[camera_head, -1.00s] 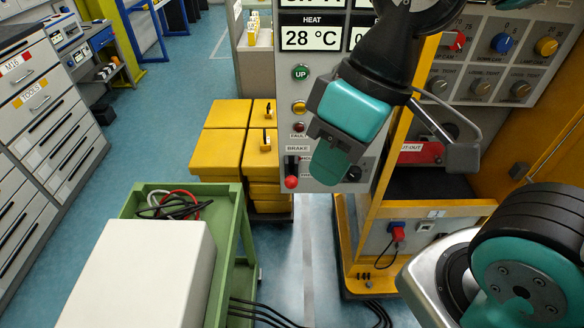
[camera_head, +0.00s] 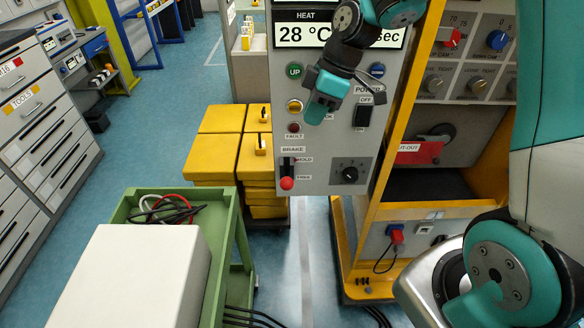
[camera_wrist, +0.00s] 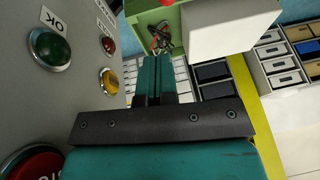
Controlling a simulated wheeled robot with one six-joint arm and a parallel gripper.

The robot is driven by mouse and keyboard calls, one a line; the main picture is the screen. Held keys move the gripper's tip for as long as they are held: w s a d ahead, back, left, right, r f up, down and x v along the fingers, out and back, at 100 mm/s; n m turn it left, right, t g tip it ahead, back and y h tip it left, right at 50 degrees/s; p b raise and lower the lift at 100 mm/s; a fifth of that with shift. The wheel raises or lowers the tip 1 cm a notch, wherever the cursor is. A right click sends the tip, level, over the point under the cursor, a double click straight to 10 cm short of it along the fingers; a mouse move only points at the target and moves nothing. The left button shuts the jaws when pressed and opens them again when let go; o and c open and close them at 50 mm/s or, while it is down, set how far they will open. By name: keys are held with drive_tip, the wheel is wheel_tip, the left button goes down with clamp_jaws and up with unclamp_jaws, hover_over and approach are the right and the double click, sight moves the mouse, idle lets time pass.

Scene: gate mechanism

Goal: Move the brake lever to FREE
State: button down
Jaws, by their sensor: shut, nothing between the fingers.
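The brake lever (camera_head: 286,183) has a red ball knob. It sits in a dark slot under the BRAKE label on the grey control panel (camera_head: 325,180). HOLD is printed beside the upper slot and FREE beside the lower end; the knob is down at the lower end, about level with FREE. My gripper (camera_head: 318,108) is shut and empty, in front of the panel above and right of the lever, apart from it. In the wrist view the closed fingers (camera_wrist: 155,78) show beside the panel face.
The panel carries a green UP button (camera_head: 294,71), a yellow button (camera_head: 294,106), a red FAULT lamp (camera_head: 293,127), a black OFF switch (camera_head: 363,112) and a black rotary knob (camera_head: 350,174). A green cart (camera_head: 238,262) with a white box (camera_head: 135,275) stands front left. Yellow boxes (camera_head: 213,150) are behind.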

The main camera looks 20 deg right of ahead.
sight(287, 179)
drive_tip(key=p+x, duration=0.1)
drive_tip(key=x, duration=0.3)
drive_tip(key=p+x, duration=0.1)
drive_tip(key=x, duration=0.4)
drive_tip(key=s+p+x, duration=0.1)
drive_tip(key=x, duration=0.4)
drive_tip(key=shift+d, duration=0.1)
drive_tip(key=shift+f, duration=0.15)
